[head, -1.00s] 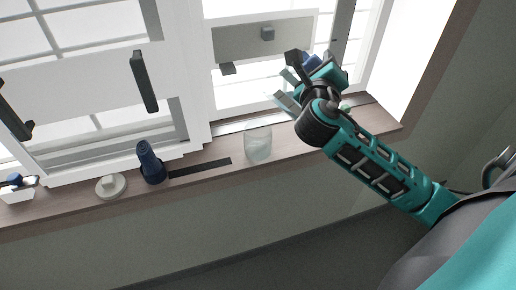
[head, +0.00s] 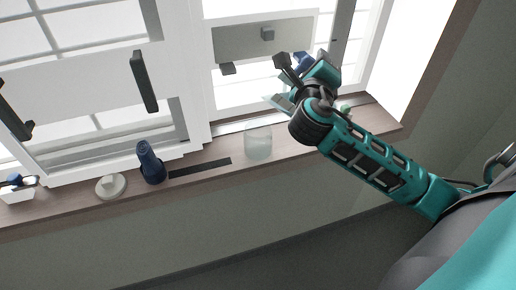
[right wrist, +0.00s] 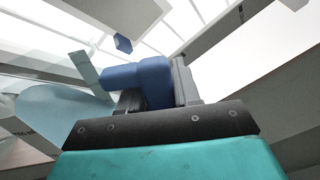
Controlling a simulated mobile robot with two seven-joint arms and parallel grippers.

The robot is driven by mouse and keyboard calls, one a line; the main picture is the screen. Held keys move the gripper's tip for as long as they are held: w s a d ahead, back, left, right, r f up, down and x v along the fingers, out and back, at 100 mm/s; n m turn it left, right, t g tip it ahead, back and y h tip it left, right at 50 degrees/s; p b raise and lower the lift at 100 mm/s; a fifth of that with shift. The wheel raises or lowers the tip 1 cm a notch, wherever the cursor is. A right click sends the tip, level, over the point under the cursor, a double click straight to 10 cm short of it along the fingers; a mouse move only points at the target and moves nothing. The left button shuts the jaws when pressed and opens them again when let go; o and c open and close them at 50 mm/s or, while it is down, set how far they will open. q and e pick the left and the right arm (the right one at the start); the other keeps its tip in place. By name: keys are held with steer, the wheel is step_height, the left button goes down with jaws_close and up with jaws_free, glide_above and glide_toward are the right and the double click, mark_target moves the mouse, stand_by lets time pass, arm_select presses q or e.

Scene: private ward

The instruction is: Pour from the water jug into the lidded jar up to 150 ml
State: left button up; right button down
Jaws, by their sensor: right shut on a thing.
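My right gripper (head: 299,68) is shut on the blue handle (right wrist: 140,82) of the water jug, above the right part of the sill. The jug's pale see-through body (right wrist: 62,108) shows left of the handle in the right wrist view; in the head view the arm mostly hides it. The jar (head: 258,143) is a frosted, translucent glass standing upright on the sill, below and left of the gripper. Its top looks open; its water level cannot be read. A round white disc with a knob (head: 111,186), perhaps its lid, lies farther left. My left gripper is out of view.
A dark blue bottle-like object (head: 151,163) stands on the sill (head: 225,180) beside a flat dark strip (head: 200,168). A white box with blue and dark items (head: 17,190) is at far left. Window frames and handles stand close behind the sill.

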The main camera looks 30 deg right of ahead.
steer(key=shift+r, duration=0.1)
steer(key=shift+w+a+n, duration=0.2)
steer(key=shift+n, duration=0.2)
stand_by(0.6)
steer(key=shift+w+a, duration=0.15)
steer(key=shift+n, duration=0.3)
stand_by(0.8)
steer(key=shift+w+a, duration=0.1)
steer(key=shift+w+a+f, duration=0.1)
steer(key=shift+f, duration=0.1)
